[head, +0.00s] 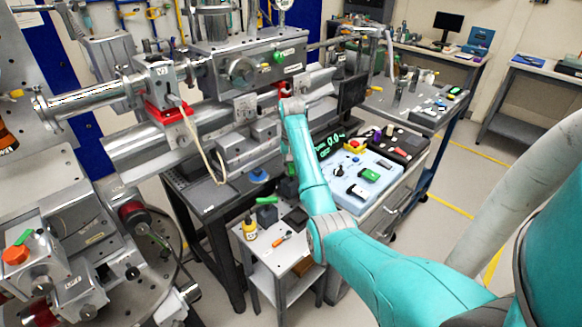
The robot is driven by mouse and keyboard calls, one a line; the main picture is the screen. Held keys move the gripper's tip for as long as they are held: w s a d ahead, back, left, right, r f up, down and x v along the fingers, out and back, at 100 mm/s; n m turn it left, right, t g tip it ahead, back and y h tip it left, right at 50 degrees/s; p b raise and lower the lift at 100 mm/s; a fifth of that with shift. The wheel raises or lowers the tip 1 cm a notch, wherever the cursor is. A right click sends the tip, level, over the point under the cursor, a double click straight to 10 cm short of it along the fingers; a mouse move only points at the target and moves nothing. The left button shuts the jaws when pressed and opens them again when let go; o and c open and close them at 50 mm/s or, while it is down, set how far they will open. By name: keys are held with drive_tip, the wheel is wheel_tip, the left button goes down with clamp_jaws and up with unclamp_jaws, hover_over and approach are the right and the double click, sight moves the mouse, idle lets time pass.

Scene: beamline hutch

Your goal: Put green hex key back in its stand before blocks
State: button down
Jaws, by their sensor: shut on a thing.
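My arm reaches across from the lower right, and its forearm rises in front of the long grey machine.
A yellow bottle (249,226) and an orange-handled tool (282,239) are on the small table. A control panel (357,177) with buttons stands right of my forearm. The large grey machine (250,65) fills the back. Open floor (455,200) lies to the right.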

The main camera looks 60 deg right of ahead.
drive_tip(key=shift+f, duration=0.5)
drive_tip(key=c, duration=1)
unclamp_jaws()
